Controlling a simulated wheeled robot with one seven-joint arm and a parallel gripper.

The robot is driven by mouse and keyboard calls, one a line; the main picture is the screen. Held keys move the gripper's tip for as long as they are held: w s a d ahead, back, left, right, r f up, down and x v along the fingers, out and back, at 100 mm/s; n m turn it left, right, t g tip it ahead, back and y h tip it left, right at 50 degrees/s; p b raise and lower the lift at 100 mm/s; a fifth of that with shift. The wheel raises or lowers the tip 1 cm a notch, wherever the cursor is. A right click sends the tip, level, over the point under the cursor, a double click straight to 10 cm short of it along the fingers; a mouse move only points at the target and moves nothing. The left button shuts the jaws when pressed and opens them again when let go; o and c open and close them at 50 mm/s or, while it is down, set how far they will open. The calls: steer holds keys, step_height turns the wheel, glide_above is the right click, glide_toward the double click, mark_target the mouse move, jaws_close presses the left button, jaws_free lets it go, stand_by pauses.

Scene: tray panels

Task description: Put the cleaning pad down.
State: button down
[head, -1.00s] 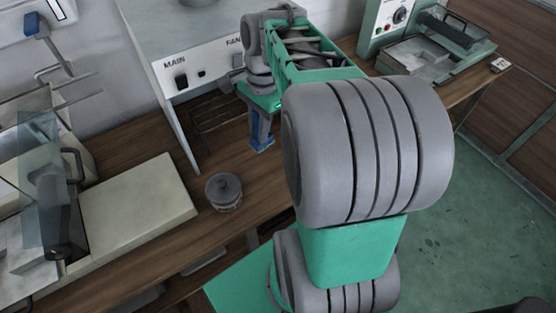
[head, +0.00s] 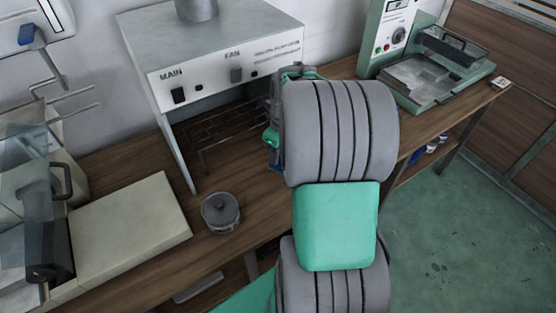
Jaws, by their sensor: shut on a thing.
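My gripper (head: 277,161) shows only as a narrow blue-grey sliver at the left edge of my arm, over the wooden bench by the right side of the white fume box. My own arm covers the rest of it. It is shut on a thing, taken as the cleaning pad. The pad itself is hidden behind the arm, so its shape and whether it touches the bench cannot be told.
The white box (head: 222,62) with MAIN and FAN switches stands over a dark wire rack (head: 222,135). A green machine (head: 425,85) stands right. Bare wooden bench (head: 262,205) shows beside the pot.

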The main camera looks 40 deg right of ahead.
steer(key=shift+w+d+f, duration=0.25)
steer(key=shift+w+f, duration=0.1)
steer(key=shift+f, duration=0.15)
steer(key=shift+w+d+f, duration=0.25)
steer(key=shift+w+f, duration=0.05)
steer(key=shift+f, duration=0.15)
steer(key=shift+w+d+f, duration=0.1)
steer(key=shift+f, duration=1.6)
steer(key=c, duration=1.3)
jaws_free()
steer(key=shift+f, duration=0.15)
